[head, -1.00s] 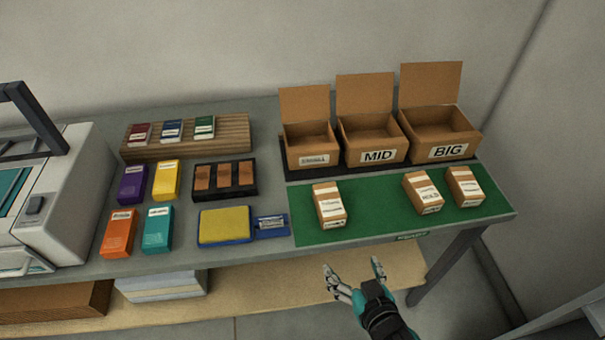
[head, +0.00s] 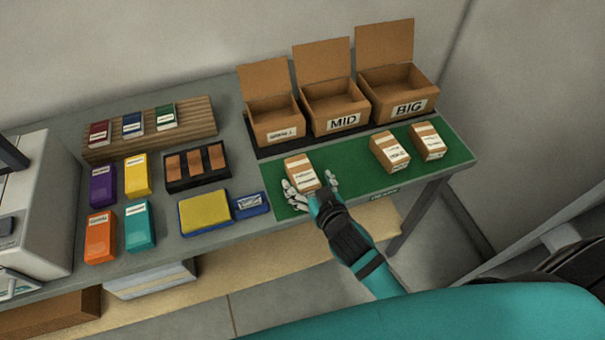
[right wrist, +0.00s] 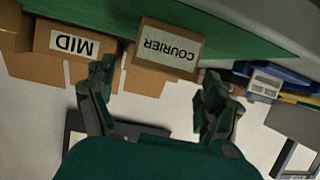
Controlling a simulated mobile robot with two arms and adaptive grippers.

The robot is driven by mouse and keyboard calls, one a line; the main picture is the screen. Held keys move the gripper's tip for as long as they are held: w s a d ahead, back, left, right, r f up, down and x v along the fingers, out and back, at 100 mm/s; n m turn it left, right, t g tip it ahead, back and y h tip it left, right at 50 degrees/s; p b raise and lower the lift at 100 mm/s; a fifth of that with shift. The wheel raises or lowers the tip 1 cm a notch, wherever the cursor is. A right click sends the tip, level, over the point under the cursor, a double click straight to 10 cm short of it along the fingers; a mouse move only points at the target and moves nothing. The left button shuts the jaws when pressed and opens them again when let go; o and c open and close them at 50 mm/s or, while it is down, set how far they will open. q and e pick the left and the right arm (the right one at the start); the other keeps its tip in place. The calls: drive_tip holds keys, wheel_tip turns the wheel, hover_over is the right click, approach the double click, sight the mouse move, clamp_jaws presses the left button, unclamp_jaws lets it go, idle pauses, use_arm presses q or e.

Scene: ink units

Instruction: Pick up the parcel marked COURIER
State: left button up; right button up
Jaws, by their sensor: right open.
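The parcel marked COURIER is a small brown box with a pale label; it is the leftmost parcel (head: 301,172) on the green mat (head: 350,186). In the right wrist view the COURIER label reads clearly on the parcel (right wrist: 167,50). My right gripper (head: 312,184) is open at the near side of this parcel, with a finger towards either side of it. The wrist view shows the fingers (right wrist: 155,82) spread, with the parcel ahead between them; contact cannot be told. My left gripper is not in view.
Two other parcels (head: 389,152) (head: 428,141) stand to the right on the mat. Open boxes stand behind, including MID (head: 342,122) and BIG (head: 408,107). A yellow and blue pad (head: 205,212) and a blue tin (head: 251,205) lie left of the mat.

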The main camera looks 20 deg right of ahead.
sight(302, 175)
drive_tip(key=p+x, duration=0.1)
drive_tip(key=x, duration=0.4)
drive_tip(key=shift+w+f, duration=0.15)
drive_tip(key=c, duration=1.4)
drive_tip(key=shift+o, duration=0.2)
